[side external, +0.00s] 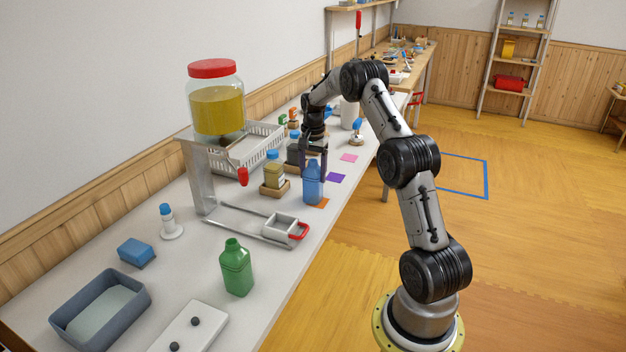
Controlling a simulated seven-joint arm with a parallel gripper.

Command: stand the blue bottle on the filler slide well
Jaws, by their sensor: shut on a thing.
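The blue bottle (312,188) is upright near the front edge of the table, beside an orange square. My gripper (313,165) points down from above and is shut on the bottle's upper part. I cannot tell whether the bottle's base touches the table. The filler slide well (279,226) is a pale square tray with a red handle (299,231), on metal rails. It looks empty and lies nearer the camera, to the lower left of the bottle.
A jar (217,108) of yellow liquid with a red lid stands on a metal stand (200,178) with a red tap lever (243,176). A green bottle (236,268) stands in front of the rails.

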